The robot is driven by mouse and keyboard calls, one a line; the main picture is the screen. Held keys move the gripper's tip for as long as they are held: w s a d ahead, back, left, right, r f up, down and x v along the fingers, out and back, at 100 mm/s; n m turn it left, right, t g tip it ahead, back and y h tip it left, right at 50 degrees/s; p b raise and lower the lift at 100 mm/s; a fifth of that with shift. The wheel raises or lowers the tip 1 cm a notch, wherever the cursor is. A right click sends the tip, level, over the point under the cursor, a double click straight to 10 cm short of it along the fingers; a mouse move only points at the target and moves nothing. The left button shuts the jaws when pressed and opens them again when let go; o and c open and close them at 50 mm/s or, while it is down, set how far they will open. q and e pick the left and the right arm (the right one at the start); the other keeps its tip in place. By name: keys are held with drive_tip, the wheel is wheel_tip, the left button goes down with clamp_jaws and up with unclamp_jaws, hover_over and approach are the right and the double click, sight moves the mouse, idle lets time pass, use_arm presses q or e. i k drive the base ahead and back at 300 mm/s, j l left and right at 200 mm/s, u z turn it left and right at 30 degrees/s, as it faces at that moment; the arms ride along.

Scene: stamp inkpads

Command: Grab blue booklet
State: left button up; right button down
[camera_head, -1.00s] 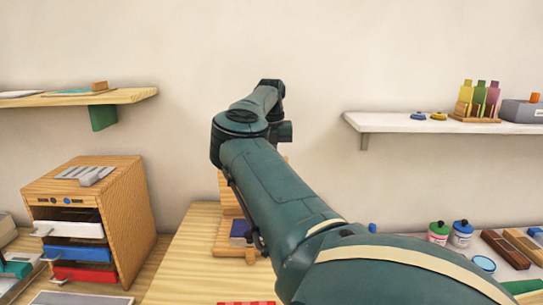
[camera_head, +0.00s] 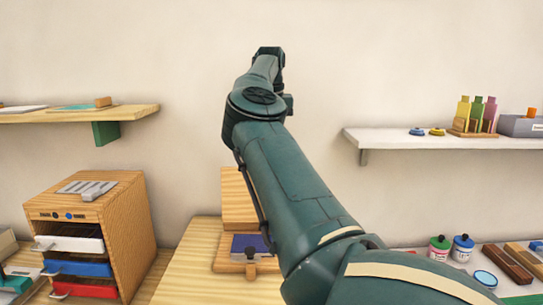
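A flat dark blue item (camera_head: 249,243), which looks like the blue booklet, rests on a wooden stand (camera_head: 236,210) at the back of the table, low in the middle of the head view. My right arm comes in from the lower right and hides the stand's right side. Its far end, with my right gripper (camera_head: 269,53), points up and away in front of the wall, well above the blue item and apart from it. The fingers are too small and turned away to show their opening. My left gripper is out of view.
A wooden drawer cabinet (camera_head: 130,215) with white, blue and red drawers stands at left. A wooden shelf (camera_head: 135,112) hangs at upper left, a white shelf (camera_head: 400,140) at right. Paint jars (camera_head: 462,248) and wooden blocks (camera_head: 515,262) lie at lower right.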

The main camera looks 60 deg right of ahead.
sight(240, 242)
drive_tip(key=k+j, duration=0.1)
drive_tip(key=j, duration=0.25)
drive_tip(key=k+j, duration=0.15)
drive_tip(key=j, duration=0.15)
drive_tip(key=k+j, duration=0.1)
drive_tip(key=j, duration=0.25)
drive_tip(key=k+j, duration=0.15)
drive_tip(key=j, duration=0.15)
